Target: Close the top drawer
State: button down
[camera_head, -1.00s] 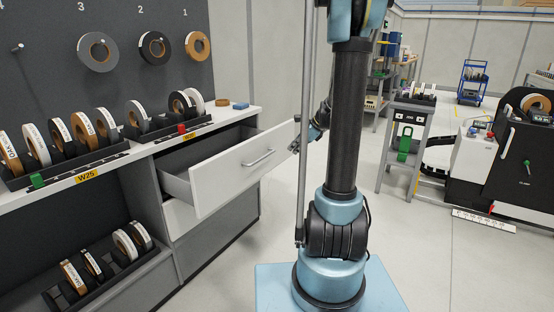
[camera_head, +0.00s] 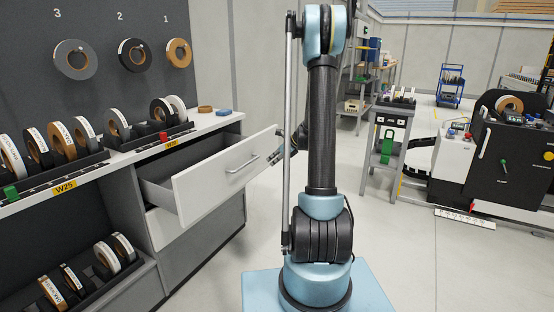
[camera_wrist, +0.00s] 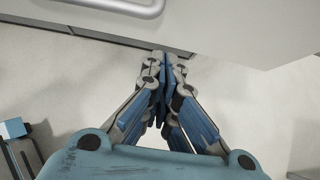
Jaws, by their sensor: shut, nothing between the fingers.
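The top drawer (camera_head: 205,189) is pulled well out of the white-topped cabinet, its grey inside showing. Its white front carries a metal bar handle (camera_head: 242,166). In the wrist view, the drawer front (camera_wrist: 245,30) fills the top, with the handle (camera_wrist: 125,7) at the upper edge. My gripper (camera_wrist: 163,66) is shut and empty, its fingertips pointing toward the drawer front. In the head view, my gripper (camera_head: 277,156) is near the front's right end, partly hidden behind my arm. I cannot tell whether the fingertips touch the drawer.
A lower drawer (camera_head: 162,229) sits slightly out beneath the top one. Tape rolls in racks and a blue block (camera_head: 224,112) stand on the worktop (camera_head: 201,122). A grey stand (camera_head: 391,150) and a machine (camera_head: 500,165) are to the right. The floor between is clear.

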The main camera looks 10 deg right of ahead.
aim_at(255, 166)
jog(key=shift+w+a+f, duration=0.45)
jog(key=shift+w+a, duration=0.25)
jog(key=shift+a, duration=0.15)
jog(key=shift+w+a+f, duration=0.45)
jog(key=shift+w+a, duration=0.2)
jog(key=shift+a, duration=0.25)
jog(key=shift+w+a+f, duration=0.45)
jog(key=shift+w+a, duration=0.25)
jog(key=shift+a, duration=0.15)
jog(key=shift+w, duration=0.15)
